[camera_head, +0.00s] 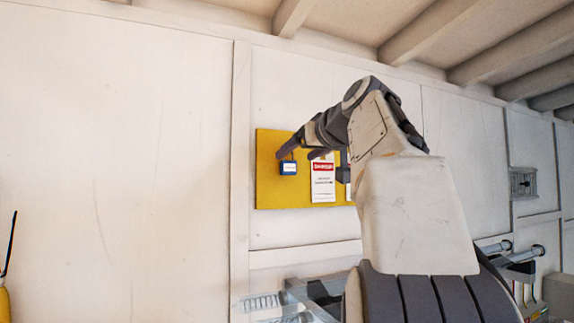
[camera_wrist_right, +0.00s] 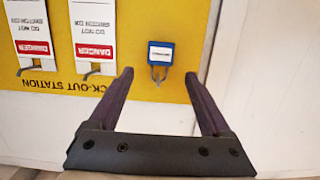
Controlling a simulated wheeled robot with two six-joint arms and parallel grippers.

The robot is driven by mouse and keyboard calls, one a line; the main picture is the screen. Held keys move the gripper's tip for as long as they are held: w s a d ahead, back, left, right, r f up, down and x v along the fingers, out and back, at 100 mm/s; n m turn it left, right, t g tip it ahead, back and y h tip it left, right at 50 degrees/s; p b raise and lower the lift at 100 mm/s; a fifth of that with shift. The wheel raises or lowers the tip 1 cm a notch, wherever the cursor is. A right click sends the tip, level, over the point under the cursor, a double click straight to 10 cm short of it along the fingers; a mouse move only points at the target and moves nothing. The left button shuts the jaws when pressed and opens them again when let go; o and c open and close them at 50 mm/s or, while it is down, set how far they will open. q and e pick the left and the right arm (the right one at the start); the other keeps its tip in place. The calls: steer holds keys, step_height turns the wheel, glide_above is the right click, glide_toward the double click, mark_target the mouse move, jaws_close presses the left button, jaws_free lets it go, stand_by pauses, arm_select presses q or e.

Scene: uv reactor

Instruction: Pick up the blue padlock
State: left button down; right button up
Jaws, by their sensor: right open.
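The blue padlock (camera_head: 288,168) with a white label hangs on the yellow lock-out board (camera_head: 268,193) on the wall. In the right wrist view the padlock (camera_wrist_right: 161,52) shows upside down, its metal shackle on a small hook. My right gripper (camera_head: 300,155) reaches up to the board beside the padlock. In the right wrist view its two fingers (camera_wrist_right: 158,77) are spread apart and empty, with the padlock beyond the fingertips and roughly between them. My left gripper is not in view.
White and red danger tags (camera_head: 323,181) hang on the board right beside the padlock; two show in the wrist view (camera_wrist_right: 95,35). A white wall frame post (camera_head: 241,150) stands left of the board. Pipes and equipment (camera_head: 290,300) lie below. The wall to the left is bare.

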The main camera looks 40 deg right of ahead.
mark_target(290, 163)
steer(key=p+x, duration=0.1)
steer(key=x, duration=0.1)
steer(key=p+x, duration=0.1)
steer(key=shift+w+f, duration=0.3)
steer(key=shift+f, duration=0.05)
steer(key=shift+w+d+f, duration=0.2)
steer(key=shift+w+f, duration=0.05)
steer(key=shift+w, duration=0.2)
jaws_close()
steer(key=shift+r, duration=0.3)
